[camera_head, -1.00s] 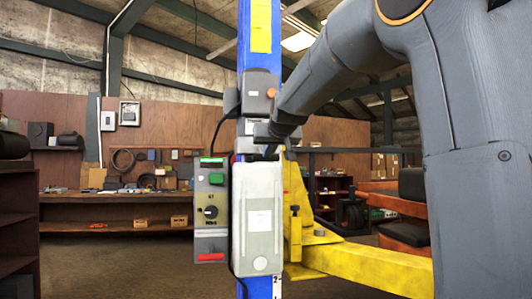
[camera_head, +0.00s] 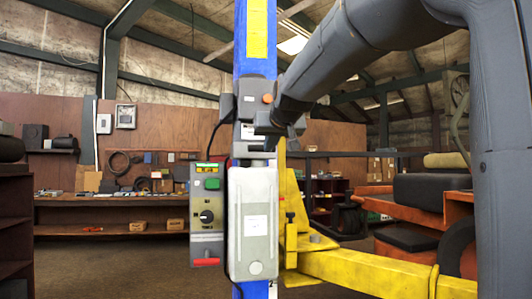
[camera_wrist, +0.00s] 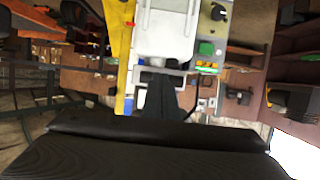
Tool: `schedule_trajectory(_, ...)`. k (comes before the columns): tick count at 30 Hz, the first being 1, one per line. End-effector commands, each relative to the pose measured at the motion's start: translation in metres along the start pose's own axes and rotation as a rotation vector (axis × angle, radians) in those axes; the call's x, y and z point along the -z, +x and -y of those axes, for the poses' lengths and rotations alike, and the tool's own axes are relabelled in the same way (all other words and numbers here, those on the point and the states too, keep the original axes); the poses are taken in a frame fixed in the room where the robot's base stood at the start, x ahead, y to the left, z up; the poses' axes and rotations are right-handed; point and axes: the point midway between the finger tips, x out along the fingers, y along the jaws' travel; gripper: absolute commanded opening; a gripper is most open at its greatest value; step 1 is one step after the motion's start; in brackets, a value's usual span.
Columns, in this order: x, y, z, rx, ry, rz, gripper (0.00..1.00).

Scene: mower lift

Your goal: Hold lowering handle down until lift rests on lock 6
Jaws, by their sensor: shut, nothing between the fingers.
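A grey control box (camera_head: 206,214) hangs on the left of the blue lift post (camera_head: 255,62), with a green button and a black knob. A red bar (camera_head: 205,262) shows at its bottom; I cannot tell if this is the lowering handle. My gripper (camera_head: 268,138) is shut and empty, in front of the post above the pale grey cover (camera_head: 253,225). Its dark fingers (camera_wrist: 165,92) also show in the wrist view, where the picture is upside down. I cannot tell whether they touch anything. The lock position is not readable.
The yellow lift carriage (camera_head: 292,200) and its yellow arm (camera_head: 370,271) extend right of the post. A machine with a black seat (camera_head: 432,191) stands at the right. A wooden workbench (camera_head: 110,205) lines the back wall. The floor at left is open.

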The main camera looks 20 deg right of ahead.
Motion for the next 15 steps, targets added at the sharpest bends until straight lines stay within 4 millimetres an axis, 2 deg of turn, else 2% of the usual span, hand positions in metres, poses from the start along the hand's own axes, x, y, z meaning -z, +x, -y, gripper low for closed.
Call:
schedule_trajectory(6, -0.007, -0.038, 0.004, 0.005, -0.002, -0.004, 0.00)
schedule_trajectory(10, -0.010, -0.054, 0.003, 0.005, -0.001, -0.004, 0.00)
schedule_trajectory(15, -0.011, -0.064, 0.002, 0.004, -0.001, -0.002, 0.00)
